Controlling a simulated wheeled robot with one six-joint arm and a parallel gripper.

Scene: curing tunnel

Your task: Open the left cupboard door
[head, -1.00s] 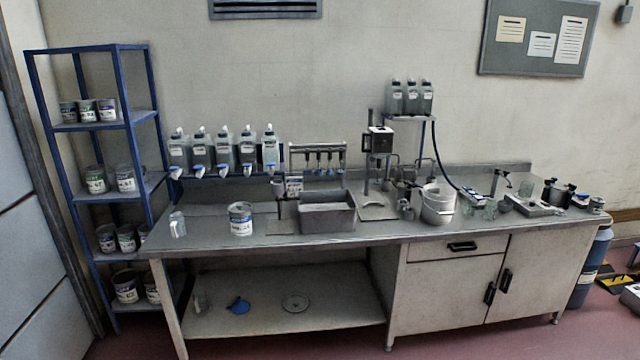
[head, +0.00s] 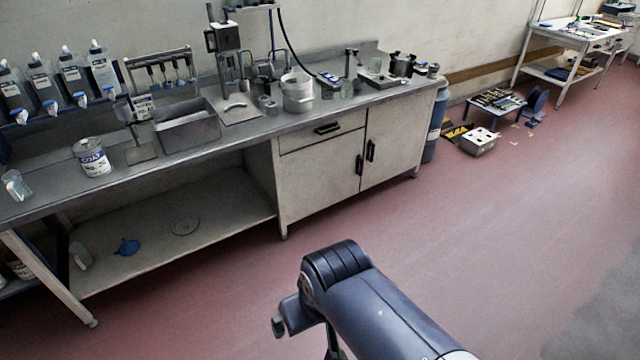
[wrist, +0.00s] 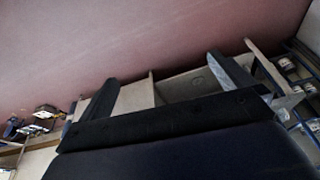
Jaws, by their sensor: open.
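The left cupboard door (head: 318,187) is a pale panel under the drawer, below the right part of the bench, and looks closed. Its dark upright handle (head: 359,165) is near its right edge, beside the handle of the right door (head: 400,145). In the wrist view, my gripper (wrist: 162,70) is open and empty, its two dark fingers wide apart. The picture there is turned over, with the pale cupboard front (wrist: 137,96) beyond the fingers and well away. The door handle cannot be made out there.
The drawer (head: 322,132) above is shut. An open lower shelf (head: 170,240) is left of the cupboard, with a bench leg (head: 50,280) at its end. A blue drum (head: 434,130) and a toolbox (head: 479,142) stand right. The red floor before the cupboard is clear.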

